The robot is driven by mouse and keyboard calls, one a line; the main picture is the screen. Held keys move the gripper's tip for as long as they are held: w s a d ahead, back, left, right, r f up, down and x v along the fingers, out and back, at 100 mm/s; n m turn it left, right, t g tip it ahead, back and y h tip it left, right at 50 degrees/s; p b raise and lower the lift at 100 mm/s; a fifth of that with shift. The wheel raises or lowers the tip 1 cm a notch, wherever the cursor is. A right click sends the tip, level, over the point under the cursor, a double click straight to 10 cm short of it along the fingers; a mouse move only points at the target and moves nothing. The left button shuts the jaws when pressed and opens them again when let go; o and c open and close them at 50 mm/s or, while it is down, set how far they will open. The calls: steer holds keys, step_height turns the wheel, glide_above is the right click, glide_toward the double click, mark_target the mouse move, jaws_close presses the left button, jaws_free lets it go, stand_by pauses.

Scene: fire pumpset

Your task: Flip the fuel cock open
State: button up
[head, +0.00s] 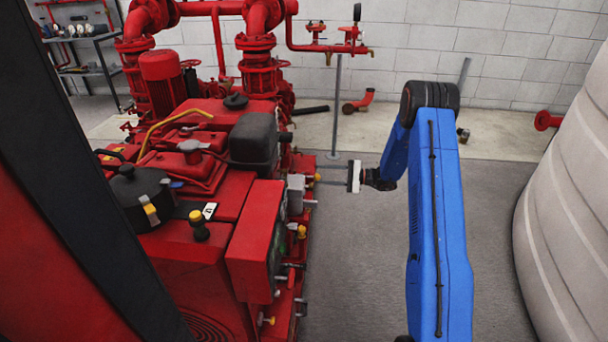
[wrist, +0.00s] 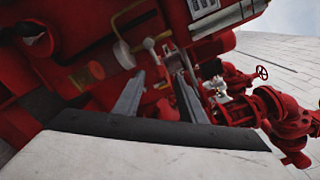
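The red pumpset engine (head: 215,165) stands left of my blue arm in the head view. My gripper (head: 319,174) reaches left toward its right side, with two thin grey fingers on a white palm. In the wrist view my gripper (wrist: 160,76) has its fingers apart, with a clear gap between the tips. Small brass-coloured parts show behind and between the tips, and one of them (head: 317,177) shows at the fingertips in the head view. I cannot tell which part is the fuel cock or how its lever stands. Contact with the fingers cannot be told.
A red control box (head: 254,240) juts out on the engine's near right side. Red pipes and valves (head: 262,60) rise behind. A red handwheel (wrist: 262,72) shows at the right of the wrist view. Grey floor (head: 350,250) is clear between the engine and my arm. A large pale ribbed tank (head: 570,200) stands at right.

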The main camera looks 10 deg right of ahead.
steer(key=x, duration=0.8)
jaws_close()
